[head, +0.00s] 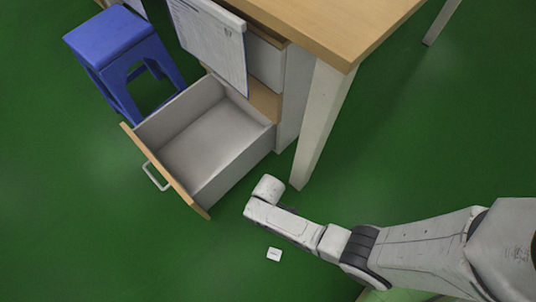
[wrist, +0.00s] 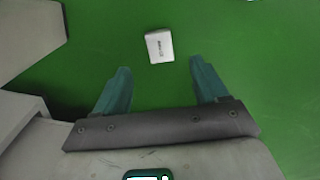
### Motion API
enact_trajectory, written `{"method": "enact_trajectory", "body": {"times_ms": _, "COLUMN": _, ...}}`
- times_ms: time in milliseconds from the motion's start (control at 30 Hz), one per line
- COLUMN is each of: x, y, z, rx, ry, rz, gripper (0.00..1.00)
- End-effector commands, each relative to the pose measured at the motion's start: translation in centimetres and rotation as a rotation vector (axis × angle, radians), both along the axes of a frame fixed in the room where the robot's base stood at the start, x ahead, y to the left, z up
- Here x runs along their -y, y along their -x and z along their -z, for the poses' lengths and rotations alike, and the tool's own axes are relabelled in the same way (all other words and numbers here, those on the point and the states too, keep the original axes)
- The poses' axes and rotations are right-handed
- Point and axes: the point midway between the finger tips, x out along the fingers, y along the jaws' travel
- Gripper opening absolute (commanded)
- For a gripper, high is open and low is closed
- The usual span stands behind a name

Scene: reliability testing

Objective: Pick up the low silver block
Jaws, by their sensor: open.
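The low silver block (wrist: 159,46) is a small pale block with dark marking on its top. It lies on the green floor in the wrist view, beyond my fingertips and roughly between their lines. In the head view the block (head: 274,254) lies on the floor just below my arm. My gripper (wrist: 160,76) is open and empty, with its two teal fingers apart and not touching the block. In the head view my gripper's fingers are hidden by the arm's end.
An open, empty drawer (head: 248,107) juts from a desk (head: 338,22) near my arm. A desk leg (head: 319,125) stands close to the arm's end. A blue stool (head: 108,37) is at the upper left. The green floor around the block is clear.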

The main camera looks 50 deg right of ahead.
Motion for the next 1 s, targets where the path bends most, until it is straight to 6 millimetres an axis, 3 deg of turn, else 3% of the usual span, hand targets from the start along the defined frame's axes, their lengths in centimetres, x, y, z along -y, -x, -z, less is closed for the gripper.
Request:
{"method": "enact_trajectory", "body": {"times_ms": 33, "x": 0.0, "y": 0.0, "z": 1.4, "rx": -0.001, "ry": 0.000, "rz": 0.000, "gripper": 0.72}}
{"method": "enact_trajectory", "body": {"times_ms": 133, "x": 0.0, "y": -0.1, "z": 2.5, "rx": 0.000, "ry": 0.000, "rz": 0.000, "gripper": 0.72}}
{"method": "enact_trajectory", "body": {"times_ms": 467, "x": 0.0, "y": -0.1, "z": 3.9, "rx": 0.001, "ry": 0.000, "rz": 0.001, "gripper": 0.72}}
{"method": "enact_trajectory", "body": {"times_ms": 800, "x": -0.1, "y": -0.4, "z": 7.9, "rx": 0.000, "ry": 0.000, "rz": 0.001, "gripper": 0.72}}
{"method": "enact_trajectory", "body": {"times_ms": 1000, "x": -0.1, "y": -0.4, "z": 8.4, "rx": 0.001, "ry": 0.000, "rz": 0.002, "gripper": 0.72}}
